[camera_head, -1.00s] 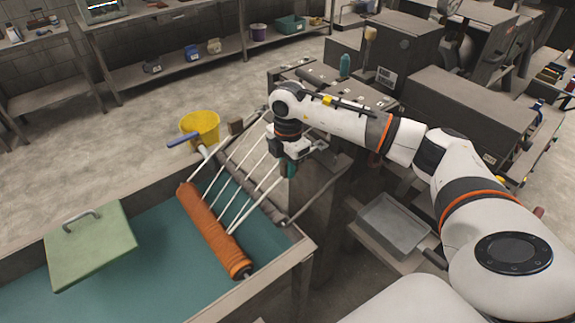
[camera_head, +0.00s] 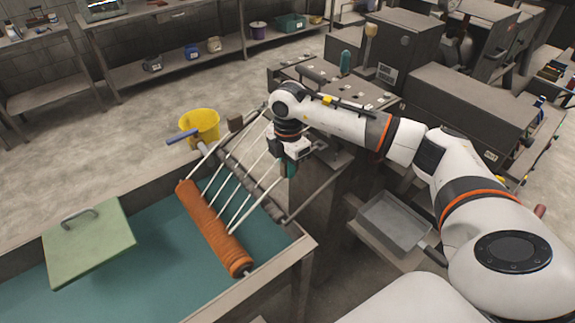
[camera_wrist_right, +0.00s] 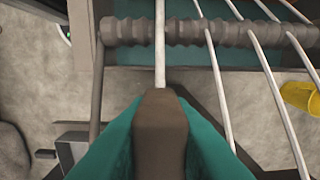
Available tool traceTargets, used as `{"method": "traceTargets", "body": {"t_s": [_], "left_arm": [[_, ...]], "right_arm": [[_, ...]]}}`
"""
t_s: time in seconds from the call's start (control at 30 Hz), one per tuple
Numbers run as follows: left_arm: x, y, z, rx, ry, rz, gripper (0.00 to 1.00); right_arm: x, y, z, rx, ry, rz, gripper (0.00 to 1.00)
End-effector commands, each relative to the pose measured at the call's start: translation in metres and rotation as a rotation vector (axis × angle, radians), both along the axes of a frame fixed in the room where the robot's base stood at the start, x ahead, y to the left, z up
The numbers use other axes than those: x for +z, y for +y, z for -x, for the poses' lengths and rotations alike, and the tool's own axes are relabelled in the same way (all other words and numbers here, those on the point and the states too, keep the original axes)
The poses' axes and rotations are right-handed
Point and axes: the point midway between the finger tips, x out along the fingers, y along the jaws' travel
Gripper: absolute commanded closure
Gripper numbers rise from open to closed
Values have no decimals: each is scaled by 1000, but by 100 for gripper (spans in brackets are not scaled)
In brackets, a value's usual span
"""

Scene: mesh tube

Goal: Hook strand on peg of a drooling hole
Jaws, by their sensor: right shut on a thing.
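An orange-brown roll (camera_head: 212,228) lies over the trough, with several white strands (camera_head: 249,180) fanning up from it. The strands cross a grey bar (camera_head: 257,190), seen as a grooved roller (camera_wrist_right: 195,32) in the right wrist view. My right gripper (camera_head: 291,170) is beyond the bar, its teal fingers pointing down. In the right wrist view, the teal fingers are shut on a brown block (camera_wrist_right: 160,130). One white strand (camera_wrist_right: 160,50) runs straight to the block's tip; the contact there is unclear. I cannot make out a peg or hole clearly. My left gripper is out of view.
The trough (camera_head: 160,250) has teal liquid or lining and a green lid (camera_head: 90,245) at the left. A yellow bucket (camera_head: 202,122) stands behind, beside a blue-handled tool (camera_head: 182,136). A grey tray (camera_head: 392,221) sits right of the trough. Machine boxes (camera_head: 470,110) fill the right.

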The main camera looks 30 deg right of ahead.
Motion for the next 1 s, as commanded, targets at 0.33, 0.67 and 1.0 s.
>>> {"method": "traceTargets", "body": {"t_s": [0.33, 0.67, 1.0], "left_arm": [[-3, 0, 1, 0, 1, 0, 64], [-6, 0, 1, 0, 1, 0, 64], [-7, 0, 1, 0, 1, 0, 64]], "right_arm": [[-5, 0, 0, 0, 0, 0, 100], [-9, 0, 0, 0, 0, 0, 100], [-10, 0, 0, 0, 0, 0, 55]]}}
